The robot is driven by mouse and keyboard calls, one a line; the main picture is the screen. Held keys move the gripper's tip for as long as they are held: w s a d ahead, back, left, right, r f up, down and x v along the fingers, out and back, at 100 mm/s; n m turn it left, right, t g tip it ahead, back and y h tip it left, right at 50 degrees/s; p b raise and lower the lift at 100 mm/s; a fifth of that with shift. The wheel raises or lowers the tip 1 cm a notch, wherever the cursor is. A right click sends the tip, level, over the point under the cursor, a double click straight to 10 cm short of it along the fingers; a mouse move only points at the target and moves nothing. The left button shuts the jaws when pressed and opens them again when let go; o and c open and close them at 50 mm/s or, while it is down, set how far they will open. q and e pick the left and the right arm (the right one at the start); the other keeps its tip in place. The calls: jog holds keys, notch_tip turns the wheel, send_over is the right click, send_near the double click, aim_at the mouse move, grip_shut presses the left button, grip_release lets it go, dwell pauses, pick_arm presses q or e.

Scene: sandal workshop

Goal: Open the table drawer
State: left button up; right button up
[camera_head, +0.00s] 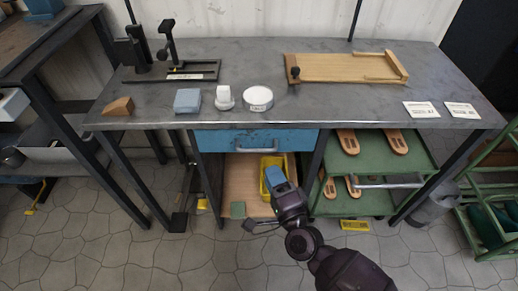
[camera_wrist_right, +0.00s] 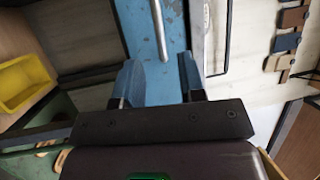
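The blue table drawer (camera_head: 218,141) sits under the worktop at the middle of the bench, its front close under the table edge, and it looks shut. Its grey bar handle (camera_head: 256,149) runs across the front. In the right wrist view the handle (camera_wrist_right: 160,28) runs down from the top edge over the blue drawer front (camera_wrist_right: 136,22), its end just ahead of the finger gap. My right gripper (camera_head: 275,178) is below and in front of the handle. In the wrist view its two fingers (camera_wrist_right: 158,82) stand apart, with nothing between them. My left gripper is out of view.
A yellow bin (camera_head: 267,162) stands on the wooden shelf below the drawer, behind my gripper. Green shelves (camera_head: 380,195) with sandals are to the right. The worktop (camera_head: 330,105) holds a press, small blocks, a wooden tray and cards.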

aim_at(260, 151)
jog(key=x, duration=0.8)
jog(key=shift+w+a+b, duration=0.1)
jog(key=shift+w+b, duration=0.1)
jog(key=shift+b, duration=0.15)
grip_shut()
